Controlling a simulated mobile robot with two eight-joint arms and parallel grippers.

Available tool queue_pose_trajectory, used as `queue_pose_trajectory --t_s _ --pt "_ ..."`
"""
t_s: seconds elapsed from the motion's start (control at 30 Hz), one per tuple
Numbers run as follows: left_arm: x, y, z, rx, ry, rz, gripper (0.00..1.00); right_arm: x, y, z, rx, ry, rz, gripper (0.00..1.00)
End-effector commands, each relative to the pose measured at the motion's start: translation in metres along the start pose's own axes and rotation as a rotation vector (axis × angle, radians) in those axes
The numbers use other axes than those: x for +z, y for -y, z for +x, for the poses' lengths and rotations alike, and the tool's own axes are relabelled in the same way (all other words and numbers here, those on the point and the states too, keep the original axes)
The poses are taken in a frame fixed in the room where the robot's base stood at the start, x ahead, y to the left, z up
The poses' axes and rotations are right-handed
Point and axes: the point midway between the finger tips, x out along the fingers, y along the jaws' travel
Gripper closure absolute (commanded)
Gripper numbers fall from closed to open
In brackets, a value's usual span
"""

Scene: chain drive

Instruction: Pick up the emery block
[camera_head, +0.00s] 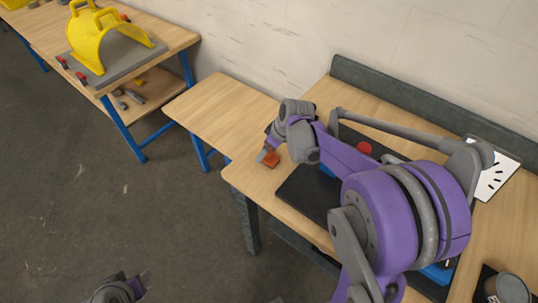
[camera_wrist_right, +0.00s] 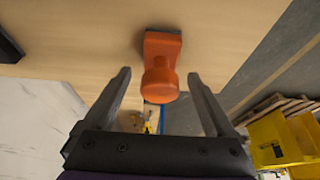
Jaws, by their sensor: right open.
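The emery block appears to be the orange block with a rounded knob and a dark base (camera_wrist_right: 160,60). It also shows as a small orange shape in the head view (camera_head: 271,159), on the wooden bench near its left corner. My right gripper (camera_wrist_right: 158,76) is open, with one finger on each side of the orange knob in the wrist view. A gap shows between each finger and the block. The arm partly covers this spot in the head view. My left gripper (camera_head: 142,281) is at the bottom edge of the head view, away from the bench; its jaws are unclear.
The wooden bench (camera_head: 225,105) has a dark mat (camera_head: 300,193) right of the block, largely behind my right arm. A red round thing (camera_head: 364,148) and a white sheet (camera_head: 496,172) lie farther right. Another bench at upper left holds a yellow curved guard (camera_head: 105,42).

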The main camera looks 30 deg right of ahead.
Motion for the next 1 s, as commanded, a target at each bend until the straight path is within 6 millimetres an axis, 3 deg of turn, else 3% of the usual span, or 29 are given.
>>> queue_pose_trajectory --t_s 0.2,0.43,0.93,1.0 --pt "0.001 0.0 0.001 0.0 0.001 0.0 0.5 0.0 0.0 0.024 0.0 -0.001 0.0 0.1" --pt "0.001 0.0 0.001 0.0 0.001 0.0 0.5 0.0 0.0 0.025 0.0 -0.001 0.001 0.1" --pt "0.001 0.0 0.001 0.0 0.001 0.0 0.5 0.0 0.0 0.024 0.0 -0.001 0.001 0.98" --pt "0.001 0.0 0.001 0.0 0.001 0.0 0.5 0.0 0.0 0.024 0.0 -0.001 0.001 1.0"
